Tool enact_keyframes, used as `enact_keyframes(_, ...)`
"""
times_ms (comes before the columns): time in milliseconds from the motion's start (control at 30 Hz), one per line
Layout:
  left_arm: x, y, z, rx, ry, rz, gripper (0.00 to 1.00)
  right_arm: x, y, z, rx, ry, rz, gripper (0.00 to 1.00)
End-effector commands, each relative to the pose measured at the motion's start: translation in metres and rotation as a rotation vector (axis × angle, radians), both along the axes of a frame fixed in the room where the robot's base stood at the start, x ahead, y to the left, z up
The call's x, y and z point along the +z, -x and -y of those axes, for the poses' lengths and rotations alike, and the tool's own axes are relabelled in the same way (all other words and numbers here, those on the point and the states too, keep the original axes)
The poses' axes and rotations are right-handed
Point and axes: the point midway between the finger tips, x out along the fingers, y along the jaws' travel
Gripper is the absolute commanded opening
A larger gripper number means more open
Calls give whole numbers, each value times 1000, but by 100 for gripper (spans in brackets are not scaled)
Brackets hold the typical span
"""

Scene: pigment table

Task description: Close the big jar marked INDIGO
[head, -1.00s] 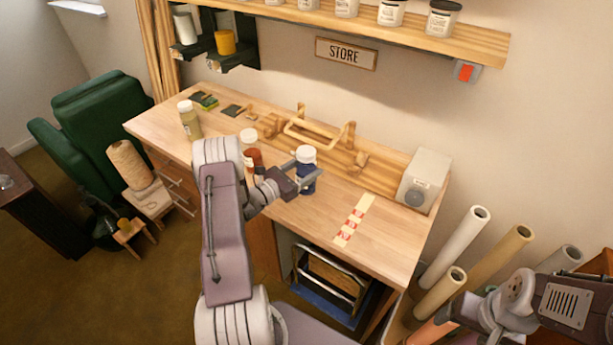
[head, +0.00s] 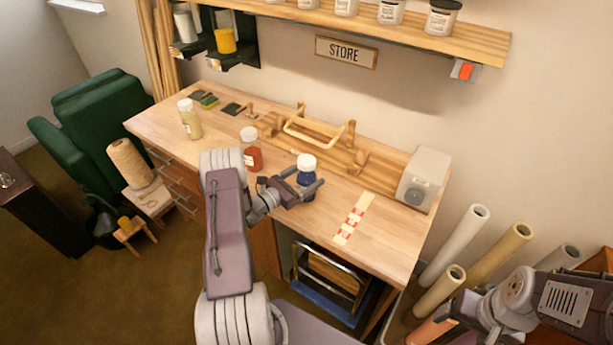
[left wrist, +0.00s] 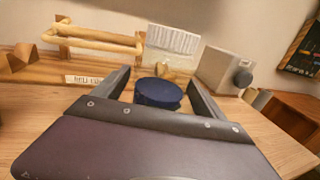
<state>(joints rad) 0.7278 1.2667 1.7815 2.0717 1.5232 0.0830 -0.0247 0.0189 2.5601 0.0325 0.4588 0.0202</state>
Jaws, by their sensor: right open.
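The jar (head: 307,179) with dark blue powder and a white lid (head: 307,161) stands upright on the bench. In the left wrist view the blue powder (left wrist: 158,94) shows between my fingers, with clear glass and the ribbed white lid (left wrist: 172,40) above. I cannot tell whether the lid is fully seated, and no label on this jar is readable. My left gripper (head: 300,186) is open, its fingers on either side of the jar body, below the lid, with narrow gaps. My right gripper (head: 456,310) is at the lower right, away from the bench; its fingers are hard to make out.
A red-powder jar (head: 252,155) stands left of the blue one, and a yellowish jar (head: 189,119) farther left. A wooden rack (head: 320,140) lies behind. A grey box (head: 424,180) and a marked strip (head: 354,218) are to the right. Bench between strip and jar is clear.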

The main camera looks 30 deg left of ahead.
Motion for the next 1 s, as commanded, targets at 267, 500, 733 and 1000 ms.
enact_keyframes(267,1,0,0,0,0,0,85,1,0,0,0,0,0,76)
enact_keyframes(500,1,24,-10,5,1,-1,85,-6,0,0,0,0,0,76)
enact_keyframes(733,1,76,-29,6,0,0,85,-19,0,0,0,0,0,76)
enact_keyframes(1000,3,110,-40,2,0,0,85,-26,0,0,0,0,0,76)
